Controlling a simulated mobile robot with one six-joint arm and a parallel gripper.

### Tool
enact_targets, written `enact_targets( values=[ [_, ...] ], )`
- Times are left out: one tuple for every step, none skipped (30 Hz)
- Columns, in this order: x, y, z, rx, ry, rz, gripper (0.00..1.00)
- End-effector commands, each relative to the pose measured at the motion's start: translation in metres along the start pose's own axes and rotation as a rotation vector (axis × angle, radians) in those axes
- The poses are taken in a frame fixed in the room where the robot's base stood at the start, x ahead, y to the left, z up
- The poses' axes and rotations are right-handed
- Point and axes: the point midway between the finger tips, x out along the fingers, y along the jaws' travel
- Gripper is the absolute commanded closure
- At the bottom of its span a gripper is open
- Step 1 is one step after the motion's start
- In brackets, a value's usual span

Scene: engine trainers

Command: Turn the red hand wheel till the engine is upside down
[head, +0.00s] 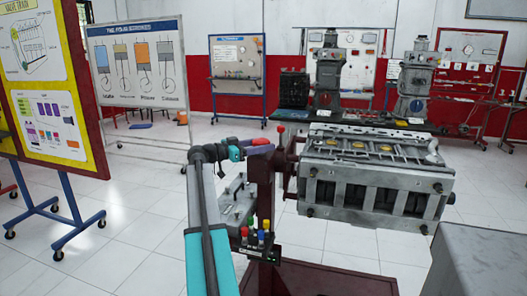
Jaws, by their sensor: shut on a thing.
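The grey engine block (375,178) hangs on the dark red stand (263,190), right of centre. A face with yellowish round parts points up, and a side with several dark openings faces me. My arm reaches up from the bottom to the stand's left side. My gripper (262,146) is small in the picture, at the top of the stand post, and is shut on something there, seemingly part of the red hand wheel. A small red knob (281,129) shows just above it. The wheel's rim is mostly hidden or too small to make out.
A grey tray-like part (236,205) and a holder with coloured-topped items (257,239) sit low beside the post. A grey box (480,262) stands at bottom right. Display boards (50,90) are at left. A bench with machines (350,122) stands behind.

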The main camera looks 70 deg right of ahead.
Motion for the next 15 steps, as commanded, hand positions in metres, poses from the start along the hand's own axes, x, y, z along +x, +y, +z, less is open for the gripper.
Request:
enact_targets(
  values=[
    [-0.0005, -0.0057, -0.0003, 0.000, 0.007, 0.021, 0.72],
    [-0.0005, -0.0055, -0.0004, 0.000, 0.007, 0.038, 0.72],
    [-0.0005, -0.0057, -0.0006, 0.000, 0.007, 0.059, 0.72],
    [-0.0005, -0.0056, -0.0007, 0.000, 0.007, 0.076, 0.72],
    [-0.0005, -0.0057, -0.0008, 0.000, 0.007, 0.092, 0.72],
    [-0.0005, -0.0056, -0.0011, 0.001, 0.007, 0.114, 0.72],
    [-0.0005, -0.0054, -0.0014, 0.001, 0.007, 0.131, 0.72],
    [-0.0005, -0.0056, -0.0018, 0.001, 0.007, 0.147, 0.72],
    [-0.0005, -0.0053, -0.0023, 0.001, 0.007, 0.170, 0.72],
    [-0.0005, -0.0052, -0.0028, 0.001, 0.008, 0.187, 0.72],
    [-0.0005, -0.0051, -0.0032, 0.001, 0.008, 0.204, 0.72],
    [-0.0005, -0.0048, -0.0036, 0.000, 0.008, 0.226, 0.72],
    [-0.0004, -0.0049, -0.0040, 0.000, 0.008, 0.242, 0.72],
    [-0.0004, -0.0046, -0.0043, 0.000, 0.007, 0.259, 0.72],
    [-0.0004, -0.0047, -0.0049, 0.000, 0.007, 0.280, 0.72]
  ],
)
